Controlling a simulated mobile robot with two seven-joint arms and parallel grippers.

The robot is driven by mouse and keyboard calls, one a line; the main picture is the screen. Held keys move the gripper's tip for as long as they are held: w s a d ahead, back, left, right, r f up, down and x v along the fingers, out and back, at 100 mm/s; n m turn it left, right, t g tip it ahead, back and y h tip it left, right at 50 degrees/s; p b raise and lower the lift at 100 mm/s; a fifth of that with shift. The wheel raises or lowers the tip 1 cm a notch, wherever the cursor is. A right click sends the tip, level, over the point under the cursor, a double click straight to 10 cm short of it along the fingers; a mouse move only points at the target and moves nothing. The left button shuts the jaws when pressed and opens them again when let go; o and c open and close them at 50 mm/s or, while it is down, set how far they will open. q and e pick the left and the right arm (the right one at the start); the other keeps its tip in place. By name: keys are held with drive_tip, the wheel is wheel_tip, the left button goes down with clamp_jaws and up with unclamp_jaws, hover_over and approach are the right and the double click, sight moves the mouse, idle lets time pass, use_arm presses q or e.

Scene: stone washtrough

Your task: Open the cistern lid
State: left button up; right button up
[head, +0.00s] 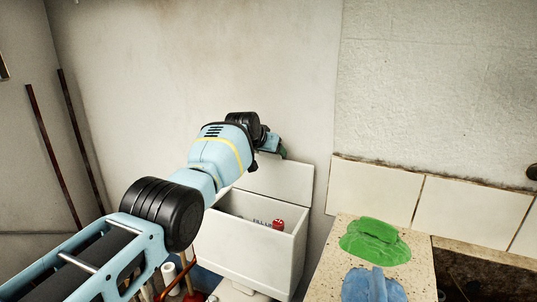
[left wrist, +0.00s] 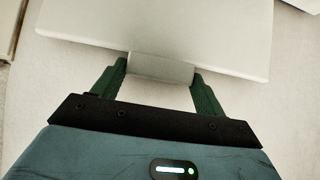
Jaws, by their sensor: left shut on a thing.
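The white cistern (head: 245,246) stands against the wall with its inside showing. A red part (head: 278,225) and partly hidden blue lettering show inside it. Its white lid (head: 290,182) is raised, tilted up at the back near the wall. My left gripper (head: 281,153) is at the lid's upper edge, mostly hidden by its own wrist. In the left wrist view my left gripper (left wrist: 160,69) has its green fingers on either side of a pale tab on the lid (left wrist: 155,25), shut on that tab. My right gripper is out of view.
A speckled stone ledge (head: 327,254) to the right of the cistern bears a green cloth (head: 375,242) and a blue cloth (head: 371,287). A dark trough (head: 480,276) lies further right. Handles and a white roll (head: 169,272) stand below left. Two dark rods lean at the left wall.

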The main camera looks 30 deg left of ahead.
use_arm(q)
drive_tip(key=shift+w+r, duration=0.15)
drive_tip(key=shift+r, duration=0.45)
drive_tip(key=o, duration=1.1)
drive_tip(key=shift+c, duration=0.2)
drive_tip(key=shift+o, duration=1.2)
drive_tip(key=shift+f, duration=0.1)
drive_tip(key=shift+o, duration=0.4)
drive_tip(key=shift+f, duration=0.25)
drive_tip(key=p+v, duration=0.4)
drive_tip(key=v, duration=0.4)
